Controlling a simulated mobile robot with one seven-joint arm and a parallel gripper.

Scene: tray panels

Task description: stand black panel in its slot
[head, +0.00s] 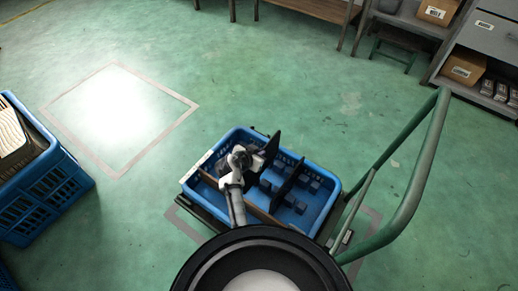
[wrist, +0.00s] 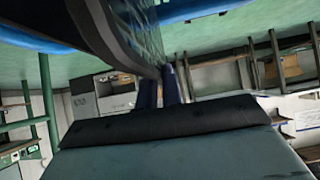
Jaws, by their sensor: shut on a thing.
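A blue tray (head: 325,181) sits in the lower middle of the head view. My gripper (head: 262,155) is over its left half, shut on a dark panel (head: 272,145) that stands up tilted beside it. In the wrist view the panel (wrist: 118,30) runs from the top down to my fingertips (wrist: 160,88). Its lower edge is hidden in the head view, so I cannot tell whether it touches a slot. Another dark panel (head: 291,177) stands across the tray to the right, with small blue blocks (head: 301,206) on the floor beside it.
A brown strip (head: 262,213) lies along the tray's near left part. A green cart handle (head: 415,185) rises at the right. A blue crate (head: 50,195) stands at far left. Shelves with boxes (head: 464,68) line the back right. The green floor behind the tray is clear.

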